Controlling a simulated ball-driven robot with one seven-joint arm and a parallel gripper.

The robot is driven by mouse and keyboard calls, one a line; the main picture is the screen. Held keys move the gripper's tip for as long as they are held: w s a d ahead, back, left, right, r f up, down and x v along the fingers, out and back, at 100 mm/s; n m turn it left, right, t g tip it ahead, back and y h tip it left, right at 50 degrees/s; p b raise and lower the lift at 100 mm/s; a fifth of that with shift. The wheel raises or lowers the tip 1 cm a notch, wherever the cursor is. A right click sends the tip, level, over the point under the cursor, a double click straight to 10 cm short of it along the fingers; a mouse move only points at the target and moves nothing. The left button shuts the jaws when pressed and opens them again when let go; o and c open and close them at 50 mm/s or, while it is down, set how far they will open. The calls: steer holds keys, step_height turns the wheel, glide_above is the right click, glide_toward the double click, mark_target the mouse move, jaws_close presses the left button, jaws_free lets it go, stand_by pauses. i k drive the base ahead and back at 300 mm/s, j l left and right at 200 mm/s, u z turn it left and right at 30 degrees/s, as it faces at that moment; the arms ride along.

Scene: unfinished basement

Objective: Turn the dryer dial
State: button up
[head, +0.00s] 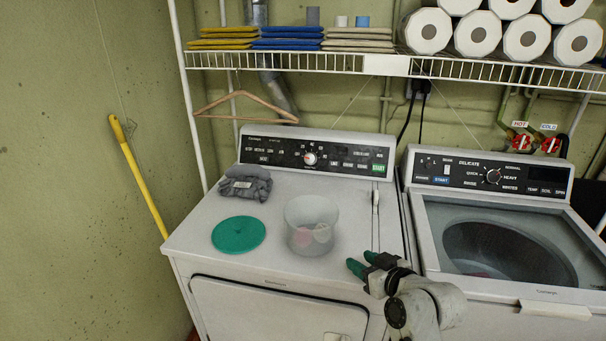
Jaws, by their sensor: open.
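The dryer (185,243) is the white machine on the left with a black control panel at its back. Its dial (310,159) is a small round knob with a pale face and a red mark, set in the middle of that panel among printed labels. My gripper (365,263) is low over the right front part of the dryer top, with dark green fingertips. It is open and empty. It is well in front of the dial and to its right, touching neither the dial nor the panel.
The washer (430,225) stands right. A wire shelf (330,62) with cloths and paper rolls hangs above, with a hanger (246,105) below it.

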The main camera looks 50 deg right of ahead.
mark_target(309, 158)
steer(key=i+j+u, duration=0.15)
steer(key=i, duration=0.35)
steer(key=i+u, duration=0.15)
steer(key=i, duration=0.35)
steer(key=i+z, duration=0.4)
steer(key=i+j+z, duration=0.15)
steer(key=i+z, duration=0.7)
steer(key=i+j+z, duration=0.2)
steer(key=z, duration=0.15)
steer(key=i, duration=0.1)
